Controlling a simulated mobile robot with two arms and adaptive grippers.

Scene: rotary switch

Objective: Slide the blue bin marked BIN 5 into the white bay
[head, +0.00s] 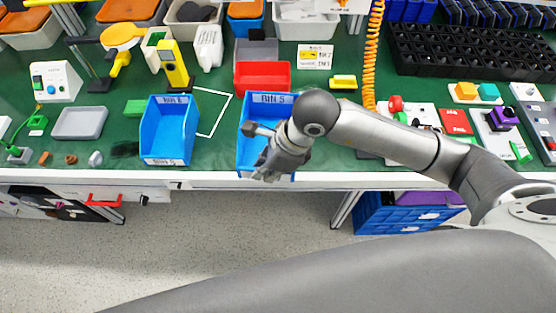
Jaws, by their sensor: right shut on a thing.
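The blue bin marked BIN 5 (246,142) stands upright on the green mat, near the table's front edge. Its front is partly hidden by my right gripper (266,174), which is shut at the bin's front wall; the exact contact is hidden by the hand. The white bay (222,116) is a white outline on the mat, just left of this bin and apart from it. A second blue bin (168,128) stands left of the outline; its label is too small to read surely. My left gripper is not in view.
A red bin (262,78) stands behind the held bin, with a yellow block (343,82) to its right. An orange coiled cable (372,60) hangs farther right. A grey tray (80,123) lies at left. The mat inside the outline looks clear.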

